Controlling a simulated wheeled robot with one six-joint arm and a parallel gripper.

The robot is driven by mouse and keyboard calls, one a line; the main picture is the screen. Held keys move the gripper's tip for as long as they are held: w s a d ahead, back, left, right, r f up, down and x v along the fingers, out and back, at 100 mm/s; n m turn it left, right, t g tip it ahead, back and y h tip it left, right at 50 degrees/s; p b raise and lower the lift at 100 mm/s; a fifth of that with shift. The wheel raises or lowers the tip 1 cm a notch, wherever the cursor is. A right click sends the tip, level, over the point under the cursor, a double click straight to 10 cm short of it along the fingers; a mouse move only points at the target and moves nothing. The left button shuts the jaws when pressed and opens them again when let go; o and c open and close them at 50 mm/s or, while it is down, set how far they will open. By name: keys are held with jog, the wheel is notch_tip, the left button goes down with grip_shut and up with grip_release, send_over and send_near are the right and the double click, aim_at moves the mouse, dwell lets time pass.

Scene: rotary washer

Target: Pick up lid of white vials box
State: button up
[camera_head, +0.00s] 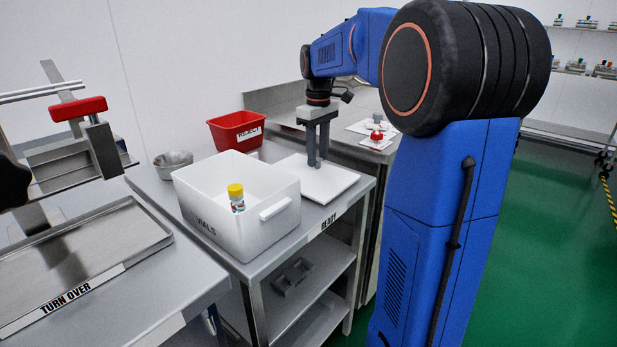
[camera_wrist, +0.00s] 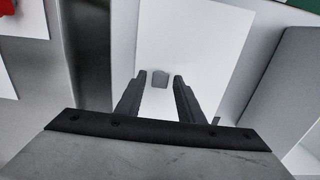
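The white vials box (camera_head: 235,205), marked VIALS, stands open on the steel table. Its flat white lid (camera_head: 335,183) lies on the table beside it, to the right and behind. The lid fills the middle of the wrist view (camera_wrist: 200,40), with a small grey handle (camera_wrist: 160,79) on it. My gripper (camera_head: 317,164) points down over the lid. In the wrist view the two fingers stand apart, one on each side of the handle, with small gaps. The exact height of the fingertips against the handle cannot be told.
A vial with a yellow cap (camera_head: 237,197) stands in the box. A red REJECT bin (camera_head: 235,130) and a metal bowl (camera_head: 173,164) are behind it. A tray (camera_head: 75,250) lies on the left table. Small red-topped items (camera_head: 377,139) stand behind right.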

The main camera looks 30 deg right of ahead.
jog(key=shift+f, duration=0.3)
jog(key=shift+c, duration=0.6)
grip_shut()
jog(key=shift+r, duration=0.1)
